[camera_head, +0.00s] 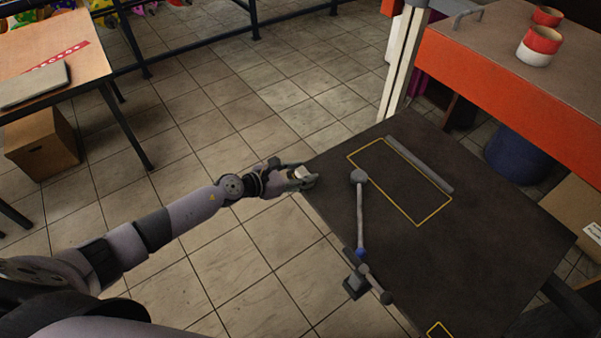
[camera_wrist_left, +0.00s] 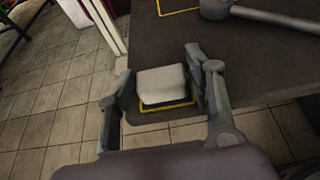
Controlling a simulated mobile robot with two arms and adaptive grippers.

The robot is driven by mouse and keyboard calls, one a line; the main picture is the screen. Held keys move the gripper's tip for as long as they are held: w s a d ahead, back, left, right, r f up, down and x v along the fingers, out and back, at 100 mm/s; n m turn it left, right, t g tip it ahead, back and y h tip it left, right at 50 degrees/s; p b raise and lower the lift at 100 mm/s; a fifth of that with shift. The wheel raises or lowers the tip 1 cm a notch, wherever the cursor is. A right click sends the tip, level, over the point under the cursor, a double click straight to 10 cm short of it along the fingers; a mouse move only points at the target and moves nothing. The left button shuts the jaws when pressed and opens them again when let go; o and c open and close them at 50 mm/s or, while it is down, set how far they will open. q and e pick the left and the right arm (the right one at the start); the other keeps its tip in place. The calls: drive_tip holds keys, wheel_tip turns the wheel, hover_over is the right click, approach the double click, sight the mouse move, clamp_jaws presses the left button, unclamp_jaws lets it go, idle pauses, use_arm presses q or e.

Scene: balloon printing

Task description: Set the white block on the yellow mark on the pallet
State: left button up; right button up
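The white block (camera_wrist_left: 162,85) is between the fingers of my left gripper (camera_wrist_left: 158,88) in the left wrist view. A yellow outlined mark (camera_wrist_left: 181,109) shows around its lower and right edges, at the corner of the dark board (camera_wrist_left: 258,60). The block looks to be on or just over the mark. The fingers stand apart on either side, with a narrow gap at the left finger. In the head view, my left gripper (camera_head: 299,178) is at the left corner of the dark board (camera_head: 318,188), and the small white block (camera_head: 301,172) shows between its fingers. My right gripper is not in view.
An orange-sided table (camera_head: 500,88) with red and white cups (camera_head: 538,47) is at the upper right. A wooden table (camera_head: 35,45) is at the left.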

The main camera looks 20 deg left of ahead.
use_arm(q)
drive_tip(key=shift+o, duration=1.2)
drive_tip(key=shift+r, duration=0.15)
drive_tip(key=shift+s+a+r, duration=0.1)
drive_tip(key=shift+s+a, duration=0.1)
drive_tip(key=b+v, duration=0.1)
drive_tip(key=v, duration=1)
drive_tip(key=shift+s+a, duration=0.15)
drive_tip(key=shift+s, duration=0.05)
